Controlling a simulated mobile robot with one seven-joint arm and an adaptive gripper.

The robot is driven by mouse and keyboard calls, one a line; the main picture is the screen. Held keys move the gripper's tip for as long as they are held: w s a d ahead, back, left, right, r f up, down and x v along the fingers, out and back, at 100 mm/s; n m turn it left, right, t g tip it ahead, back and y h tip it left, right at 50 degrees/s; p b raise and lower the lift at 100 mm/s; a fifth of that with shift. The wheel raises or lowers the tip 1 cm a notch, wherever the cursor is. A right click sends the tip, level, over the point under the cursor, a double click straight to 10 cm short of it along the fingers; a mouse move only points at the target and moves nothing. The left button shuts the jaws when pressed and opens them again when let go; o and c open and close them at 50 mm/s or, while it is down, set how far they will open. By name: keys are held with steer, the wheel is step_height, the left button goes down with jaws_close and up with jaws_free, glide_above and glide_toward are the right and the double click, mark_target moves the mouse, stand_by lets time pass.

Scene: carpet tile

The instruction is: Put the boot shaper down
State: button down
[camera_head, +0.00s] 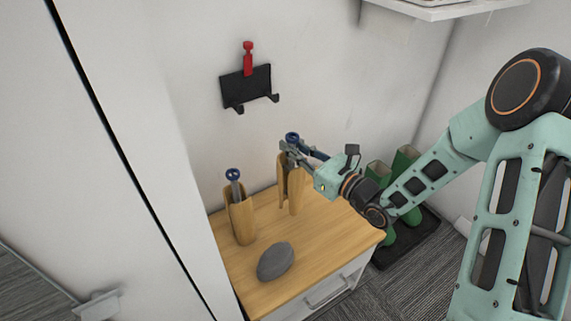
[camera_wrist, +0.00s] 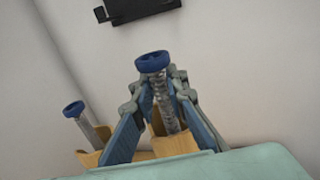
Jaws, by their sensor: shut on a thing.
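Two boot shapers, each of tan wood with a metal screw and a blue knob, are in view. One boot shaper (camera_head: 241,217) stands upright on the wooden cabinet top (camera_head: 235,275), at the left; its knob and screw show at the left of the wrist view (camera_wrist: 75,108). My gripper (camera_head: 292,152) is shut on the other boot shaper (camera_head: 291,190), its fingers on both sides near the screw, below the knob (camera_wrist: 151,61). This one is upright over the back of the top. I cannot tell whether its lower end touches the wood.
A grey oval stone-like object (camera_head: 275,261) lies near the front of the cabinet top. Green boots (camera_head: 404,160) stand on a dark tray right of the cabinet. A black wall rack (camera_head: 246,88) with a red item (camera_head: 248,58) hangs above. Bare wood lies at the right front.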

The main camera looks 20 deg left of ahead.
steer(key=shift+w+a+f, duration=0.1)
steer(key=shift+a+f, duration=0.6)
steer(key=shift+f, duration=0.1)
steer(key=shift+a+f+b, duration=0.15)
steer(key=shift+f+b, duration=0.25)
steer(key=shift+f, duration=0.5)
steer(key=shift+a+f+b, duration=0.1)
steer(key=shift+f+b, duration=0.3)
steer(key=shift+f, duration=0.5)
steer(key=shift+f, duration=0.15)
steer(key=c, duration=1.9)
jaws_free()
steer(key=shift+c, duration=0.2)
steer(key=shift+d+r, duration=0.1)
steer(key=shift+r, duration=0.1)
steer(key=p, duration=0.2)
glide_toward(280, 155)
steer(key=d, duration=0.2)
steer(key=s+d+f, duration=0.1)
steer(key=shift+d, duration=0.15)
